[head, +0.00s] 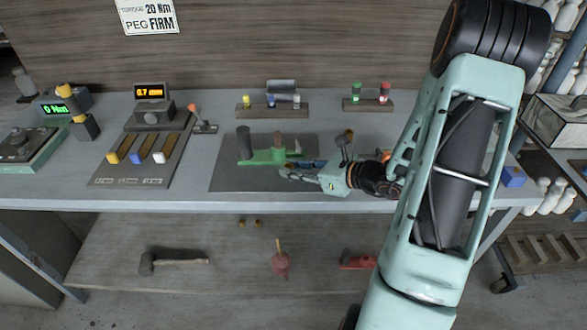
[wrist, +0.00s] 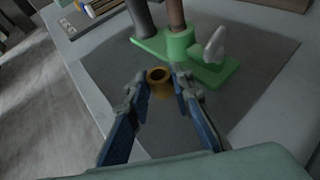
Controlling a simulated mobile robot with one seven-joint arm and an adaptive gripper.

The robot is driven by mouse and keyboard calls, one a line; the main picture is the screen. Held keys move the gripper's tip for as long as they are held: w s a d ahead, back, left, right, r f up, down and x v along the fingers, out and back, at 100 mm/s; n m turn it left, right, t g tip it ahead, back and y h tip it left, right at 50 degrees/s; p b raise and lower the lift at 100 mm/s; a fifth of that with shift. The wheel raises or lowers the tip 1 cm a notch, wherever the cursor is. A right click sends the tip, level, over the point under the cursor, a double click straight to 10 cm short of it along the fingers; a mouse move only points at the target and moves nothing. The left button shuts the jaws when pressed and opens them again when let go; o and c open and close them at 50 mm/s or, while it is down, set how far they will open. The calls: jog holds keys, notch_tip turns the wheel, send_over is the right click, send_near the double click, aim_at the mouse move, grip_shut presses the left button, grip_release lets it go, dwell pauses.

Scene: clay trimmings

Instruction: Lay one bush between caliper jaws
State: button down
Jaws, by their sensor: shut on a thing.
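A small brass-coloured bush (wrist: 159,80), a short hollow ring, is held between the fingertips of my gripper (wrist: 160,88) in the wrist view. Its open bore faces up. In the head view my gripper (head: 284,172) is low over the dark mat, just in front of the green fixture (head: 262,157); the bush is too small there to make out clearly. Whether the bush touches the mat I cannot tell. A gauge with an orange display reading 0.7 mm (head: 150,92) stands at the back left, with a dark block below it. Caliper jaws are not clearly distinguishable.
The green fixture carries a grey post (wrist: 142,14), a brown post (wrist: 176,14) and a pale lever (wrist: 215,45). A board with yellow, blue and white-ended strips (head: 133,157) lies left of the mat (head: 230,178). Small racks (head: 270,111) stand behind. Tools lie on the lower shelf.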

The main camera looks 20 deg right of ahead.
jog(key=shift+f, duration=0.1)
jog(key=c, duration=1.7)
grip_release()
